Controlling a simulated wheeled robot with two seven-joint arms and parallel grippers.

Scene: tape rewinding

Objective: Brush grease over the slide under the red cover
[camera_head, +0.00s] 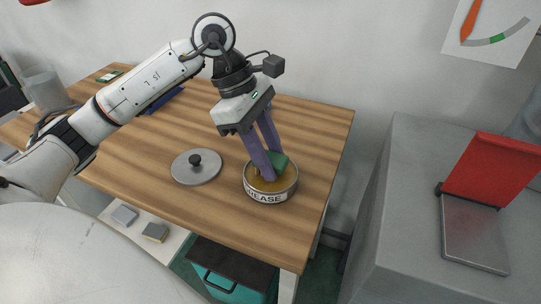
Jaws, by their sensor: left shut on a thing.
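My left gripper (269,163) points down over the grease tin (268,196) on the wooden table. Its purple fingers are shut on a green-handled brush (279,160), whose lower end is at or in the yellow-brown grease (262,184); the bristles are mostly hidden. The tin is open and labelled GREASE. Its round grey lid (196,168) with a black knob lies on the table to the left. The red cover (493,169) stands raised on the grey machine at the right. A flat metal plate (474,235), apparently the slide, lies in front of it. My right gripper is not in view.
The grey machine (400,200) stands right of the wooden table (120,165), across a gap. A teal box (225,275) is below the table's front edge. Small blocks (155,232) lie on a low shelf. A clear container (46,90) stands at the far left.

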